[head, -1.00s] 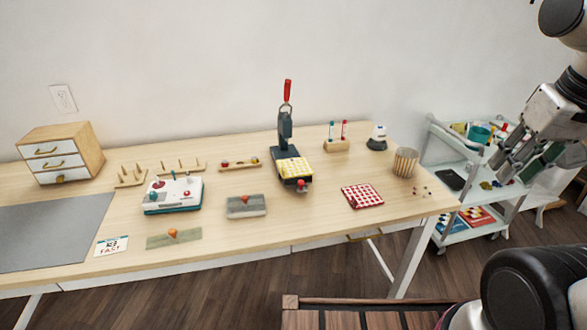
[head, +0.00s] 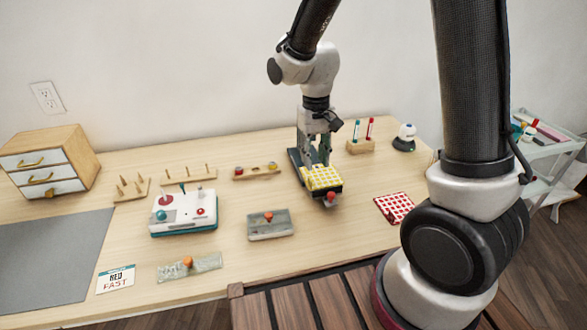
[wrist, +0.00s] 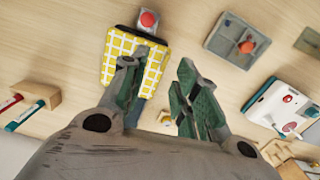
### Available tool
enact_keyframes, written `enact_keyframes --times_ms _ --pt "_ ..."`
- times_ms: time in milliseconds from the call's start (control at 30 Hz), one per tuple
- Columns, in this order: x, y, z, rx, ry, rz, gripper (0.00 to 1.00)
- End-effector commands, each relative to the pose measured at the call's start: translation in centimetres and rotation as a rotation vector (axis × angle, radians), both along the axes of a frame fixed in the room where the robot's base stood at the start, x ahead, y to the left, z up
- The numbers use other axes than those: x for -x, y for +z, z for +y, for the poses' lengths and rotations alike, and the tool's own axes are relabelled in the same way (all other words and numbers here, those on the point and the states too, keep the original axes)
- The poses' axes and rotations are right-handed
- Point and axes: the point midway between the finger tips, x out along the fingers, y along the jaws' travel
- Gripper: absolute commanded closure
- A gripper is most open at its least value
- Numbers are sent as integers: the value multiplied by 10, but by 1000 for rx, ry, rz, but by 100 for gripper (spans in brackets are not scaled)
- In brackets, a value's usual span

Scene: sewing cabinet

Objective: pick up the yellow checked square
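The yellow checked square (head: 322,180) lies flat on the dark base of the press (head: 338,190), near the back of the table. In the wrist view the square (wrist: 128,48) is at upper left, partly covered by one finger. My gripper (head: 315,154) is over the back part of the square in the head view. In the wrist view my gripper (wrist: 160,72) has its green-padded fingers apart, with nothing held. One finger overlaps the square and the other is off to its right. I cannot tell the height gap. My arm hides the press's upright and lever.
A red knob (head: 331,197) sits at the press's front. A red checked square (head: 394,207) lies to the right, partly behind my arm. A pen holder (head: 360,146) is close behind right.

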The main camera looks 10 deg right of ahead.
Motion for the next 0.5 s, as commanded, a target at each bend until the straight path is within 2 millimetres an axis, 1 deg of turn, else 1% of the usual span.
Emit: enact_keyframes --times_ms 100,167,267,500 --pt "-11 2 4 -14 -46 -41 70" --pt "-12 0 4 -16 -64 -47 70" --pt "-12 -10 5 -16 -73 -47 70" --pt "-10 -41 4 -15 -72 -45 70"
